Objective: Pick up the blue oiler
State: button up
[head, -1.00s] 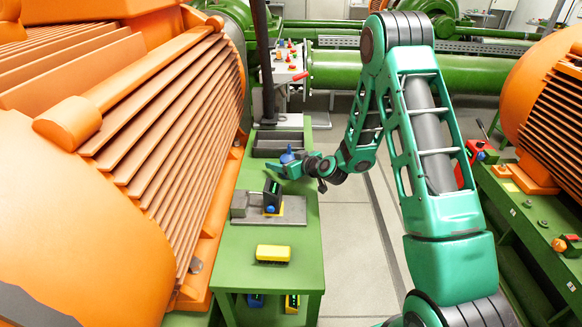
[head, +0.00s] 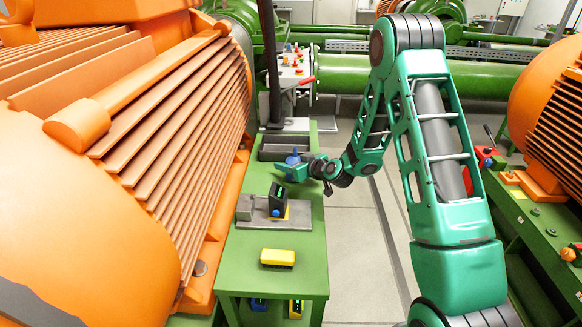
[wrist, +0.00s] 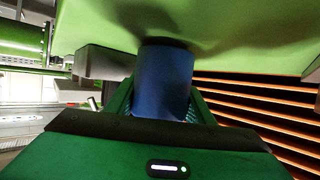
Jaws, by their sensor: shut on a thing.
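The blue oiler (head: 292,158) stands near the far end of the green bench, partly hidden by my gripper (head: 298,170). In the wrist view its blue body (wrist: 165,82) sits between the green fingers of my gripper (wrist: 163,105), which is shut on it. The picture does not clearly show whether the oiler's base is off the bench top.
The green bench (head: 240,270) carries a dark tray (head: 285,143) behind the oiler. In front are a grey plate (head: 300,213) with a black and blue device (head: 277,200), and a yellow block (head: 278,258). A large orange finned motor (head: 110,220) borders the bench on the left.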

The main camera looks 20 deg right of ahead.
jog(key=shift+r, duration=1.5)
jog(key=shift+a+r, duration=0.3)
jog(key=shift+r, duration=0.05)
jog(key=a+r, duration=0.6)
jog(key=a, duration=0.5)
jog(key=shift+s+r, duration=0.25)
jog(key=shift+s, duration=0.1)
